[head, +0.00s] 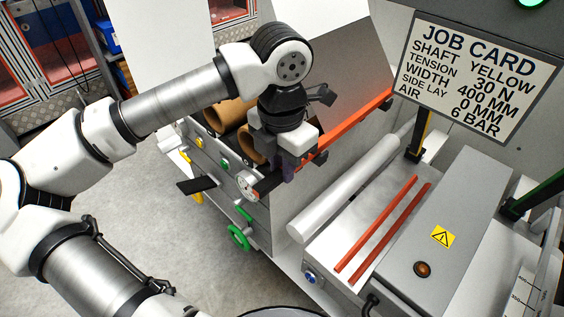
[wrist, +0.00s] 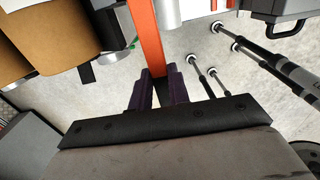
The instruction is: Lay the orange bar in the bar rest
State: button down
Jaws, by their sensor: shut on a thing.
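The orange bar (head: 350,122) slants from my gripper (head: 287,171) up and right along the side of the grey machine in the head view. In the wrist view the bar (wrist: 148,35) runs from the top edge down to the purple fingers of my gripper (wrist: 159,78), which are shut on its near end. Dark brackets (head: 320,158) show beside the bar; whether it touches them is unclear. I cannot surely pick out the bar rest. Two parallel red strips (head: 375,232) lie on a pale flat top at the right.
A pale roller (head: 345,188) lies between the bar and the red strips. A grey box with a warning sign (head: 440,236) stands at the right, below the job card (head: 478,75). Brown rolls (head: 229,115) sit behind my gripper.

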jog(key=c, duration=1.3)
grip_release()
jog(key=shift+o, duration=0.2)
